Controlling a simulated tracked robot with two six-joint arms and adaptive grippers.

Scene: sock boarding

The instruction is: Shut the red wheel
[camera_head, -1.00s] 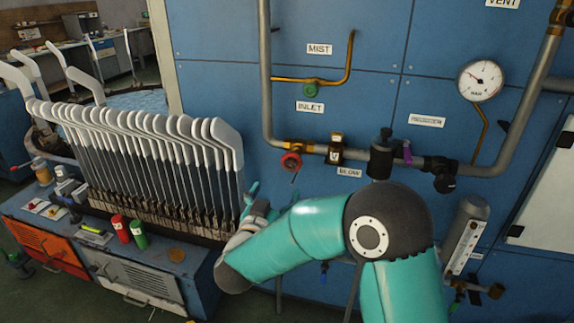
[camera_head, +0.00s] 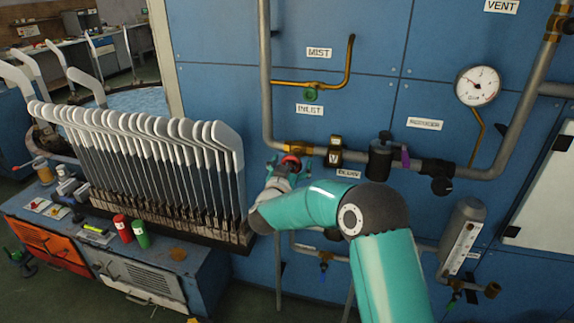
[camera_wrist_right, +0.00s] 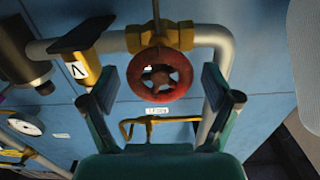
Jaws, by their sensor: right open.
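The red wheel (camera_head: 291,162) is a small round handwheel on a brass valve at the low bend of the grey pipe on the blue panel. In the right wrist view the wheel (camera_wrist_right: 160,74) sits just ahead, between the two fingers. My right gripper (camera_head: 287,165) is at the wheel in the head view. In the wrist view the right gripper (camera_wrist_right: 162,92) is open, one finger each side of the wheel, with a gap on both sides.
The brass valve body (camera_wrist_right: 160,37) and grey pipe lie behind the wheel. A black-and-brass fitting marked V (camera_head: 335,151) is close to its right. A rack of white-topped boards (camera_head: 140,150) stands to the left.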

